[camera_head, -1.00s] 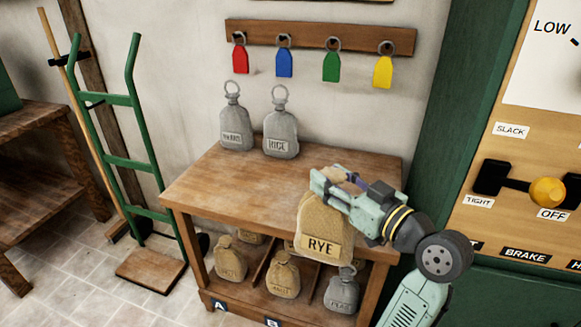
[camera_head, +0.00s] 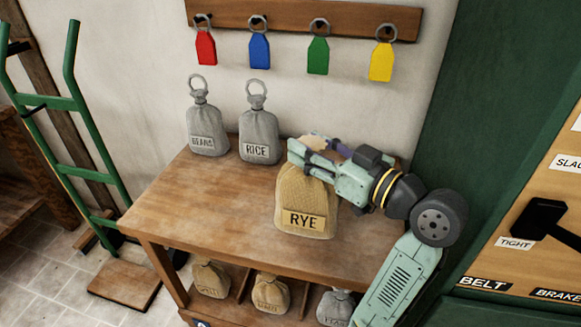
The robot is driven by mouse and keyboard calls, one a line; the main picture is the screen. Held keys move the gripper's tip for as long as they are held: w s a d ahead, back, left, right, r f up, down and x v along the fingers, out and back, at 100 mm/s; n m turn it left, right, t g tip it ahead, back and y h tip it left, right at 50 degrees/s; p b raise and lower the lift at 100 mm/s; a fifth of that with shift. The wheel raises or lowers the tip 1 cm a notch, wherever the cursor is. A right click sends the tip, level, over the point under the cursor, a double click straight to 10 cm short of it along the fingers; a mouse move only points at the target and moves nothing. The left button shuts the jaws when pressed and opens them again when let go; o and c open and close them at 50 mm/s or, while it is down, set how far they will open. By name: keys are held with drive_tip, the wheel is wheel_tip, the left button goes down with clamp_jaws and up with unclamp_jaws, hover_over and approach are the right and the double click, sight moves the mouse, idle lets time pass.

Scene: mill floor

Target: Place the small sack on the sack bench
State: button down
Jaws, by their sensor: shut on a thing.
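The small tan sack (camera_head: 305,195) carries a label reading RYE and hangs upright from my gripper (camera_head: 318,152). My gripper is shut on the top of this sack, and its fingers partly hide the neck. The sack bench (camera_head: 190,215) is a wooden table with a lower shelf. The sack appears over the right part of the bench top; I cannot tell whether its bottom touches the wood. A grey BEANS sack (camera_head: 206,122) and a grey RICE sack (camera_head: 259,137) stand at the back of the bench top.
Several coloured tags hang from a wall rail (camera_head: 300,15). Several sacks, including a tan one (camera_head: 271,292), sit in the shelf below. A green hand truck (camera_head: 75,150) stands at left, and a control panel (camera_head: 530,230) is at right. The bench top's left and front are clear.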

drive_tip(key=w+a+f+b, duration=0.2)
drive_tip(key=w+a+f, duration=0.2)
drive_tip(key=w+a, duration=0.5)
drive_tip(key=shift+w+a+f, duration=0.25)
drive_tip(key=shift+w+f, duration=0.1)
drive_tip(key=shift+w, duration=1.05)
drive_tip(key=shift+f, duration=0.1)
drive_tip(key=c, duration=0.9)
unclamp_jaws()
drive_tip(key=shift+f, duration=0.15)
drive_tip(key=shift+c, duration=0.2)
